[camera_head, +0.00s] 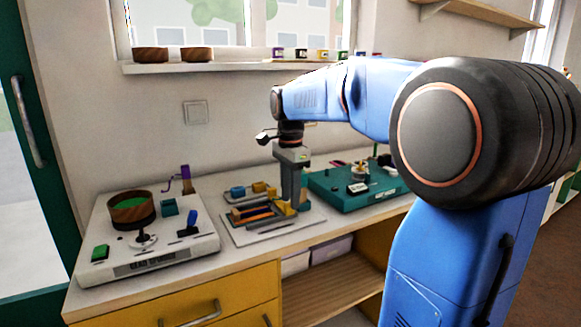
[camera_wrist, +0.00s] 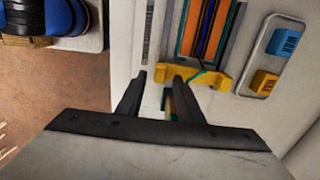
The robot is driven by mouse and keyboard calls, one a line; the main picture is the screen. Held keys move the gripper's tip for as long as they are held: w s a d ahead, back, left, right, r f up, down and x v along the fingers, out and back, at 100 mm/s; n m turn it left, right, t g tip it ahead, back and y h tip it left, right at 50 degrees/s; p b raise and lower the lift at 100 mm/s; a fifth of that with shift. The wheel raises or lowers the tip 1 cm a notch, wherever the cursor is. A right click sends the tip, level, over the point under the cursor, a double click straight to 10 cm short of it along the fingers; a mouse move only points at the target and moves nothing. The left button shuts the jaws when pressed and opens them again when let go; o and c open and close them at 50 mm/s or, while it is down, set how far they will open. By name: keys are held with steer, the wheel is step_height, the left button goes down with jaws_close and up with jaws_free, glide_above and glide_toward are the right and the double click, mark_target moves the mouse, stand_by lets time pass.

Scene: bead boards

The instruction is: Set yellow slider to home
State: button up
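A yellow piece (camera_wrist: 208,79), which I take to be the yellow slider, lies across the end of a frame with orange and dark blue bars (camera_wrist: 205,28) in the wrist view. In the head view the yellow piece (camera_head: 284,209) shows at the foot of my gripper (camera_head: 290,205), on a pale board (camera_head: 262,236). In the wrist view my gripper (camera_wrist: 161,80) has its two fingers apart. The right fingertip overlaps the yellow piece's left end in the picture; I cannot tell whether they touch. A green and orange strip shows between the fingers.
A grey tray (camera_wrist: 254,58) with blue and yellow blocks is beside the frame. A white board (camera_head: 150,258) with a brown bowl (camera_head: 132,211) stands left, a teal board (camera_head: 340,203) right. The counter's front edge is close.

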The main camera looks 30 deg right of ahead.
step_height(320, 180, up, 16)
steer(key=shift+r, duration=0.2)
stand_by(0.7)
steer(key=s+a+f+n+t, duration=0.2)
steer(key=s+a+f+n, duration=0.1)
steer(key=s+f+n, duration=0.6)
steer(key=s+a+f+n+t, duration=0.2)
steer(key=s+a+f+n, duration=0.2)
steer(key=s+f+n, duration=0.5)
steer(key=s+f, duration=0.8)
steer(key=f, duration=0.2)
steer(key=shift+s+a+f+t, duration=0.2)
steer(key=shift+s+f+t, duration=0.15)
steer(key=shift+f+t, duration=0.05)
